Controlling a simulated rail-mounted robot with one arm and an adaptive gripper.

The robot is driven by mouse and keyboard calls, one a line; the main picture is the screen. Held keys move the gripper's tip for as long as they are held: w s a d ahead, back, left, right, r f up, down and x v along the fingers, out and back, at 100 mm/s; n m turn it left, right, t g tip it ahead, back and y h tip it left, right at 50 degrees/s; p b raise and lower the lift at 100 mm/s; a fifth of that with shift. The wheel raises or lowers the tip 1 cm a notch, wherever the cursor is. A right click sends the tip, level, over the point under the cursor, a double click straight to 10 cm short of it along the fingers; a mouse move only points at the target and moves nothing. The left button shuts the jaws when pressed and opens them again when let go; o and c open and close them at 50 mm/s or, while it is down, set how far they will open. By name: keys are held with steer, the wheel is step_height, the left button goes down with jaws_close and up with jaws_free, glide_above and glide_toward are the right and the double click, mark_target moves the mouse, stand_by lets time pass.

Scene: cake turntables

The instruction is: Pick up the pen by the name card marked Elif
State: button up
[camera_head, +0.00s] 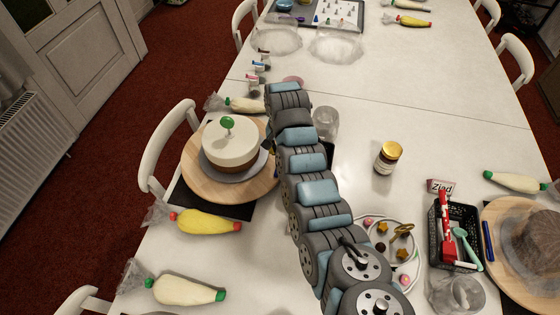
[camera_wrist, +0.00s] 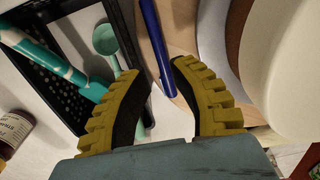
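The pen's near end reaches between the fingers. In the head view my arm hides this pen and my gripper. Another blue pen (camera_head: 488,240) lies at the right, near a card marked Ziad (camera_head: 441,187). I can read no card marked Elif.
The black basket (camera_wrist: 60,98) holds a teal spoon (camera_wrist: 106,40) and a teal-and-white handle. The wooden turntable (camera_head: 200,183) carries a white-topped cake (camera_head: 230,150). A yellow-lidded jar (camera_head: 388,158) stands right of my arm. Piping bags lie along the left edge.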

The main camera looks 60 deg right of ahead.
steer(key=shift+d+f+b, duration=0.1)
steer(key=shift+f+b, duration=0.45)
steer(key=shift+f, duration=1.95)
jaws_close()
